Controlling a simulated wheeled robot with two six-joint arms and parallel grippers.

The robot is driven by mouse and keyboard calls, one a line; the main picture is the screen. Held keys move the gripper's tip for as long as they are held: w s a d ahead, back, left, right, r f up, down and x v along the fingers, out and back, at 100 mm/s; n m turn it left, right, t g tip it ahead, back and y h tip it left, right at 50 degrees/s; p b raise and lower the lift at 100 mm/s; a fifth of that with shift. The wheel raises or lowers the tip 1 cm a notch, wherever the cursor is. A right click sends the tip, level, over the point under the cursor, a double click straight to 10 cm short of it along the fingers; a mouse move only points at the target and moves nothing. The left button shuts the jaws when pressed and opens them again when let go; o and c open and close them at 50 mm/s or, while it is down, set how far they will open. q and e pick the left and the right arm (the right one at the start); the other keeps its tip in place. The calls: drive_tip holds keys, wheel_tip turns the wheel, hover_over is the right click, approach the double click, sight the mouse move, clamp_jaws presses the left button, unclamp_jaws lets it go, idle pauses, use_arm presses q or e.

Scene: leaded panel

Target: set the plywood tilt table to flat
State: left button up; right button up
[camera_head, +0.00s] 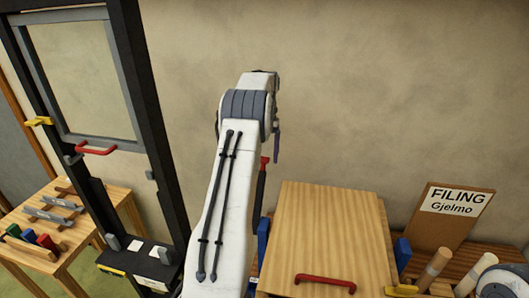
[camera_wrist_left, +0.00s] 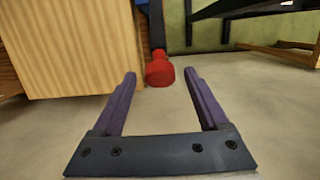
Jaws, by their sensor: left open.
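The plywood tilt table (camera_head: 325,235) stands right of centre in the head view, a pale wood board with a red handle (camera_head: 325,281) at its near edge. I cannot tell its exact tilt. A dark lever with a red end (camera_head: 263,164) stands at its left side. My left gripper (camera_head: 276,155) is above the lever, partly hidden by its own arm. In the left wrist view the gripper (camera_wrist_left: 160,74) is open and empty. A red knob (camera_wrist_left: 159,69) shows between its purple fingertips, apparently just beyond them. Pale wood (camera_wrist_left: 75,50) is left of them. My right gripper is not in view.
A black frame (camera_head: 150,110) with a pane and a red handle (camera_head: 95,148) stands at left. A small wooden table (camera_head: 90,225) there holds tools. A FILING sign board (camera_head: 452,215) and wooden cylinders (camera_head: 434,268) are right of the tilt table.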

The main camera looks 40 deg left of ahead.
use_arm(q)
drive_tip(key=shift+w+a+r, duration=0.1)
drive_tip(key=shift+r, duration=0.4)
drive_tip(key=r, duration=0.4)
drive_tip(key=shift+w+a+r, duration=0.1)
drive_tip(key=shift+w+r, duration=0.2)
drive_tip(key=shift+r, duration=0.9)
